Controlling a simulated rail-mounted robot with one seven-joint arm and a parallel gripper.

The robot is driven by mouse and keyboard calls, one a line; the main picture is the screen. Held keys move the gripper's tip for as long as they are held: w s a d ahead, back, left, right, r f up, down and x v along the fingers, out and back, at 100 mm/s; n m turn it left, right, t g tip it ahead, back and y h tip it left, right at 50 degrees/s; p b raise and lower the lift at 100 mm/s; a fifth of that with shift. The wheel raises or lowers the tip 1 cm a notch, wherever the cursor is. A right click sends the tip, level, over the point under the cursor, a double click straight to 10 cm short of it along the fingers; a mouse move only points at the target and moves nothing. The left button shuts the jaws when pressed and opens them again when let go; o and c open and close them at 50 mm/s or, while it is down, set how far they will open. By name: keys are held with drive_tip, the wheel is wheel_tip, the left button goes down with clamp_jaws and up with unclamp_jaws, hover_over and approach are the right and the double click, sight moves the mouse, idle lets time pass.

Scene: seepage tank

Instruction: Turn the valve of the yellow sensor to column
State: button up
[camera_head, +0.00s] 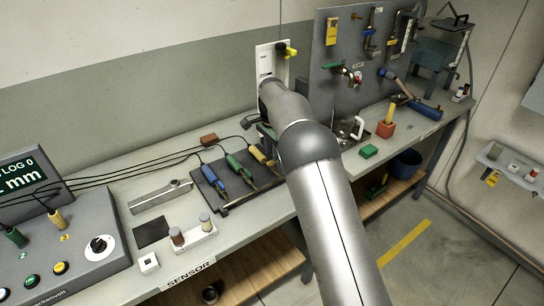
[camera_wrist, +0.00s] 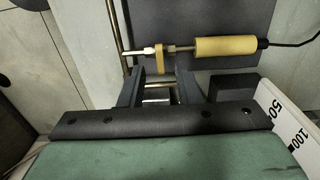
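The yellow sensor (camera_wrist: 225,47) lies across the upper part of the wrist view, with a metal stem to its left and a dark cable to its right. A small yellow valve handle (camera_wrist: 160,62) sits on the stem. My gripper (camera_wrist: 159,78) is open, with one dark finger on each side below the handle. The handle lies between the fingertips or just beyond them; contact cannot be told.
The green sensor (camera_head: 238,166) and blue sensor (camera_head: 214,175) lie left of the yellow one. The control console (camera_head: 65,255) is at the left, and a tool panel (camera_head: 345,50) behind.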

sight(272, 162)
drive_tip(key=shift+f, duration=1.6)
clamp_jaws()
